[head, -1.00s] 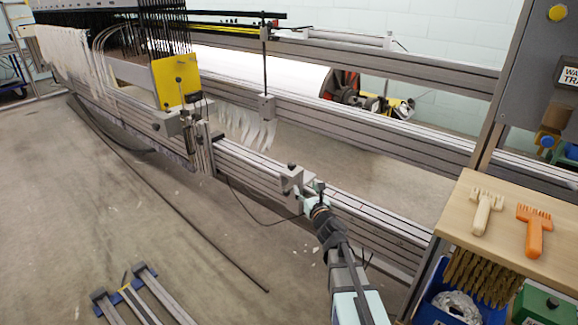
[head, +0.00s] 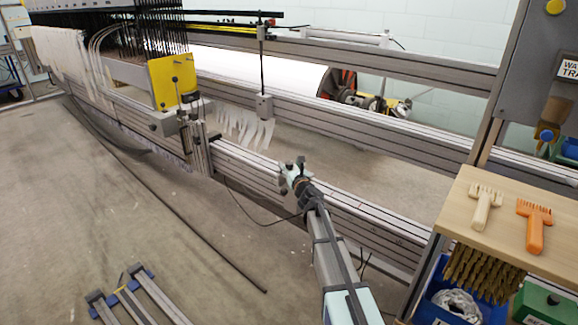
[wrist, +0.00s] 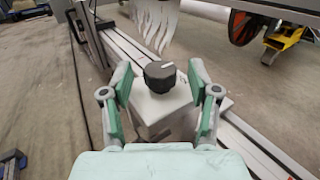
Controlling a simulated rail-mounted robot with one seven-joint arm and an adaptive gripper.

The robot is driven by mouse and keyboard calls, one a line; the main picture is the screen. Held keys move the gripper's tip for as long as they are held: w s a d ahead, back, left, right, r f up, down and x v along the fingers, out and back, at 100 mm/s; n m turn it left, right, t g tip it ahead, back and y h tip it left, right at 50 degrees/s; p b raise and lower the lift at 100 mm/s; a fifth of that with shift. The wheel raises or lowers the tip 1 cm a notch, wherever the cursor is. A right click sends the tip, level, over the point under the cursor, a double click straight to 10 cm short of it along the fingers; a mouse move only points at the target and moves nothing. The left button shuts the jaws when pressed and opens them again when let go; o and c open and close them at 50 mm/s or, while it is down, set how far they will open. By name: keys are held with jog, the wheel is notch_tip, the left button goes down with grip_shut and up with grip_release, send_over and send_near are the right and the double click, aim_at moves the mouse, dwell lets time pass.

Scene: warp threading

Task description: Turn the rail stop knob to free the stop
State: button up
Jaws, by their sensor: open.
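The rail stop knob (wrist: 160,75) is a black, lobed knob with a pale mark on its rim. It sits on top of the light grey rail stop block (wrist: 153,108) on the rail, in the middle of the wrist view. My gripper (wrist: 160,70) is open, with one green-padded finger on each side of the knob and a visible gap to both. In the head view my gripper (head: 291,175) is at the stop on the front rail and largely covers it. I cannot make out the knob clearly there.
The slotted rail (head: 375,218) runs on both sides of the stop. A yellow plate (head: 176,80) and clamp stand farther left along it. A wooden shelf (head: 470,225) with two combs is at the right.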

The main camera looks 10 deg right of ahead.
jog(key=shift+w+a, duration=0.1)
jog(key=shift+w, duration=0.9)
grip_shut()
